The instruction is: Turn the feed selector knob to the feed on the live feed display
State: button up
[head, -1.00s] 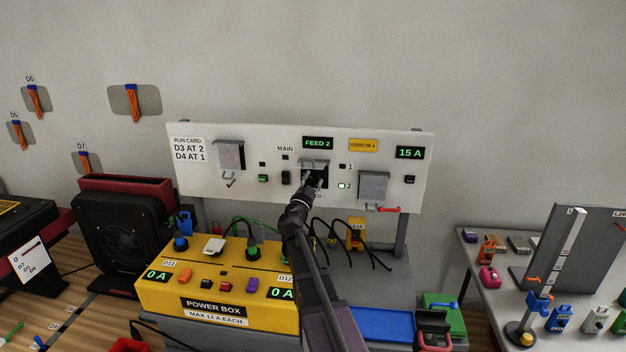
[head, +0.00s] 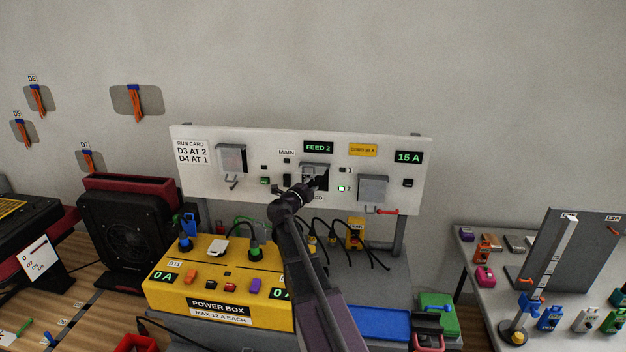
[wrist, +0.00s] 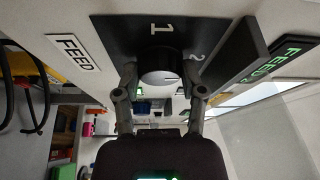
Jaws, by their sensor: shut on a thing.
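The live feed display (head: 318,147) reads FEED 2 in green on the white panel. Below it, the black feed selector knob (wrist: 160,65) sits on a dark plate (wrist: 113,32) marked 1 and 2. The lamp beside 2 (head: 342,189) is lit green.
A raised cover (head: 316,167) stands out just above the knob. Grey covers flank it at left (head: 231,158) and right (head: 373,187), with a red lever (head: 387,212) below the right one. The yellow power box (head: 222,285) and several hanging cables lie below the panel.

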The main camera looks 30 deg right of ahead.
jog(key=shift+w+r+m, duration=0.1)
jog(key=shift+m, duration=0.4)
jog(key=o, duration=1.1)
jog(key=shift+o, duration=0.2)
jog(key=shift+a, duration=0.1)
jog(key=v, duration=1.2)
jog(key=shift+r, duration=0.1)
